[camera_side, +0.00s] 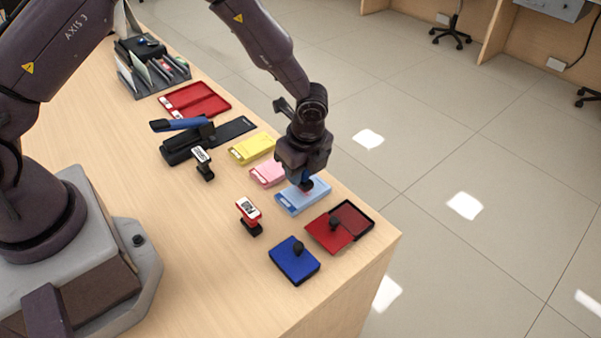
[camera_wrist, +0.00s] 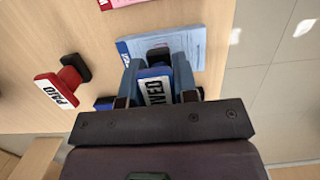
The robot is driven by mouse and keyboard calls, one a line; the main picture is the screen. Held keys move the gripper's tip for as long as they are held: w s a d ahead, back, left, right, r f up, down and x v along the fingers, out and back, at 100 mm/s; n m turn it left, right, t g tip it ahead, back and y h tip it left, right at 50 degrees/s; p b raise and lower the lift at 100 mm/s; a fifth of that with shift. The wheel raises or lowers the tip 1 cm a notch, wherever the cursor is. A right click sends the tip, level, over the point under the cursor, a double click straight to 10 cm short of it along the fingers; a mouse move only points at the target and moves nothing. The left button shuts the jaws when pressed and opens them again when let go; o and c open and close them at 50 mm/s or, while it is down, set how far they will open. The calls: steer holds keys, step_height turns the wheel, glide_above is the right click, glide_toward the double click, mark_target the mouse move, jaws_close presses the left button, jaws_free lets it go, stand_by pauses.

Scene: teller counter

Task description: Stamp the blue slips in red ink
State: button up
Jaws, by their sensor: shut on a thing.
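My gripper (camera_side: 303,172) is shut on a blue stamp with a white label ending in "VED" (camera_wrist: 155,90). Its dark foot is over the pad of blue slips (camera_side: 302,198), which also shows in the wrist view (camera_wrist: 190,42). I cannot tell whether the foot touches the paper. To the front right, a red cover with a black knob (camera_side: 327,234) lies partly across or against an open dark red ink pad (camera_side: 354,217). A blue ink pad or cover with a black knob (camera_side: 292,264) is nearer the front.
A red "PAID" stamp (camera_side: 248,213) stands left of the blue slips. Pink slips (camera_side: 266,175) and yellow slips (camera_side: 252,147) lie behind. The counter's right edge is close.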

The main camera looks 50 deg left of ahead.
steer(key=shift+r, duration=2.2)
